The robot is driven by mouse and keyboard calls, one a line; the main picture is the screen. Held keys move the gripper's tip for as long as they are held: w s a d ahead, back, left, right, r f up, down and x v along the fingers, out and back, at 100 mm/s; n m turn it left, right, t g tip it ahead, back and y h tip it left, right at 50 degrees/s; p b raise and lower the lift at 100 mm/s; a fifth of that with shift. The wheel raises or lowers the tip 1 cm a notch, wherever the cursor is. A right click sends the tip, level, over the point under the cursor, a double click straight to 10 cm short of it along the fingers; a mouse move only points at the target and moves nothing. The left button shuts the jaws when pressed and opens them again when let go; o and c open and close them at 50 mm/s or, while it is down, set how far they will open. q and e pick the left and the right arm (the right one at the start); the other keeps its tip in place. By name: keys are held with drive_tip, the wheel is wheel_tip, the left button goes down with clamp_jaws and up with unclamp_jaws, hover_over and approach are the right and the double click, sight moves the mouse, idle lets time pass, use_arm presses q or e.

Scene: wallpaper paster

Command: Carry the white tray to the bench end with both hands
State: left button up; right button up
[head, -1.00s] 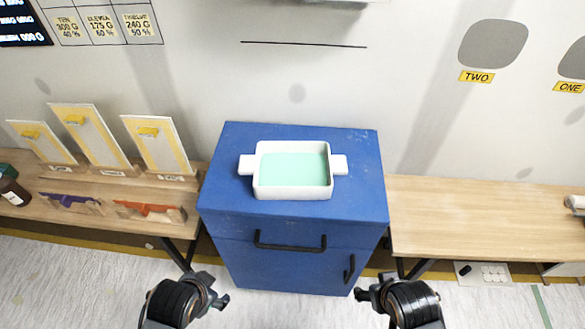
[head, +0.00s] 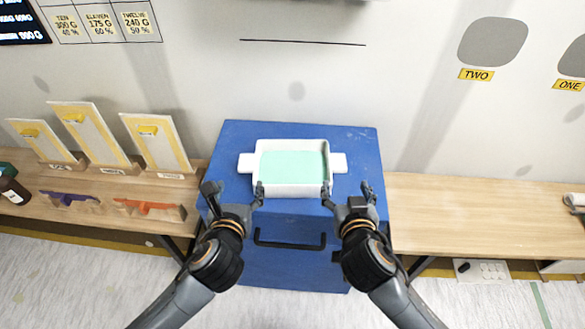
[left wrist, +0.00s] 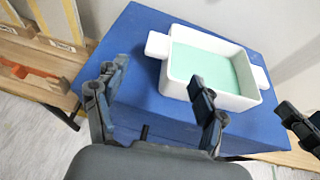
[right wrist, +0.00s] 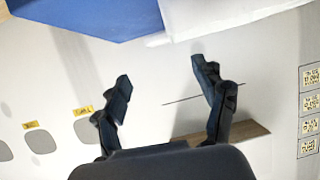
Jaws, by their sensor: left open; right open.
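The white tray (head: 262,185) sits on top of the blue cabinet (head: 228,150) and holds a flat pale green fill. It has a white tab handle on its left (head: 246,163) and one on its right (head: 339,163). My left gripper (head: 235,190) is open and empty at the tray's front left. In the left wrist view the tray (left wrist: 180,82) lies just beyond its fingers. My right gripper (head: 348,195) is open and empty at the tray's front right. The right wrist view is turned, with part of the tray (right wrist: 215,15) at its top edge.
A wooden bench (head: 470,215) runs to the right of the cabinet, its near stretch clear, with a white roll (head: 574,202) at far right. The left bench (head: 110,205) holds sample boards (head: 92,135), a purple tool (head: 68,198) and a red-orange tool (head: 145,206).

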sight(247, 162)
use_arm(q)
drive_tip(key=x, duration=1.4)
drive_tip(key=shift+s+f, duration=0.1)
use_arm(e)
drive_tip(key=x, duration=1.4)
drive_tip(key=shift+s+f, duration=0.1)
use_arm(q)
clamp_jaws()
use_arm(e)
clamp_jaws()
